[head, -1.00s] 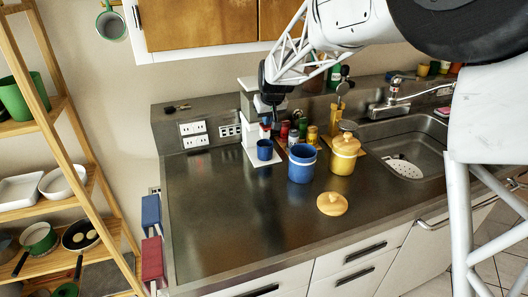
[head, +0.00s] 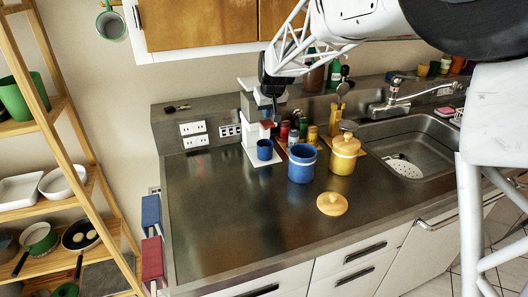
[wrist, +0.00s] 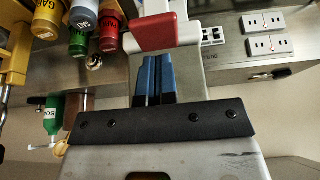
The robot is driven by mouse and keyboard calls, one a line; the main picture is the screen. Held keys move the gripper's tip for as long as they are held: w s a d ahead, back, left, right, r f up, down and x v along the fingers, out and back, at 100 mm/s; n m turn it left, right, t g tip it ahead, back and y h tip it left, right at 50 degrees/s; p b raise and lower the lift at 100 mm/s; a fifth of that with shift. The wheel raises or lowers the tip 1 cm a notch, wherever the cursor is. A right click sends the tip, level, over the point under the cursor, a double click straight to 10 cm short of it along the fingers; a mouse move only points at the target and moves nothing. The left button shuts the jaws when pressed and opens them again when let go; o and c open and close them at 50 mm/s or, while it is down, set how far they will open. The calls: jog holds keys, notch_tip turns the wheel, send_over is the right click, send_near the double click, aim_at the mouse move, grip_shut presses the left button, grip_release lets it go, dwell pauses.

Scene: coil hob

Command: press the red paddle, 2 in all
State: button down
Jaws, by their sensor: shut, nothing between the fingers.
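The red paddle (head: 267,123) sticks out from the front of a white and grey dispenser (head: 250,105) on the counter. It shows large in the wrist view (wrist: 158,33), just beyond my fingertips. My gripper (head: 274,108) is shut and empty, pointing down just above the paddle; its blue fingers also show in the wrist view (wrist: 154,62). I cannot tell if the tips touch the paddle. A small blue cup (head: 264,150) stands on the dispenser's white base, under the paddle.
A blue canister (head: 301,165), a yellow lidded jar (head: 343,157) and a yellow lid (head: 332,204) stand to the right. Several spice jars (wrist: 83,22) are close beside the dispenser. The sink (head: 410,150) is at the right. The left counter is clear.

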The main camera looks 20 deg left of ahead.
jog(key=shift+r, duration=0.1)
jog(key=shift+r, duration=2.4)
jog(key=shift+d, duration=0.25)
jog(key=s+d+r+m+h, duration=0.15)
jog(key=s+d, duration=0.35)
jog(key=d, duration=0.6)
jog(key=s+d+r+m, duration=0.15)
jog(key=s+d, duration=0.25)
jog(key=d, duration=0.7)
jog(key=s+d+r+m, duration=0.15)
jog(key=s+d, duration=0.35)
jog(key=d, duration=0.6)
jog(key=s+d+f+m+h, duration=0.1)
jog(key=s+d+f, duration=0.3)
jog(key=s+d, duration=0.6)
jog(key=s+d+f+m+h, duration=0.1)
jog(key=s+d+f+m, duration=0.2)
jog(key=s+d, duration=0.7)
jog(key=s+f, duration=0.1)
jog(key=s, duration=0.6)
jog(key=shift+m+g, duration=0.3)
jog(key=shift+m, duration=0.05)
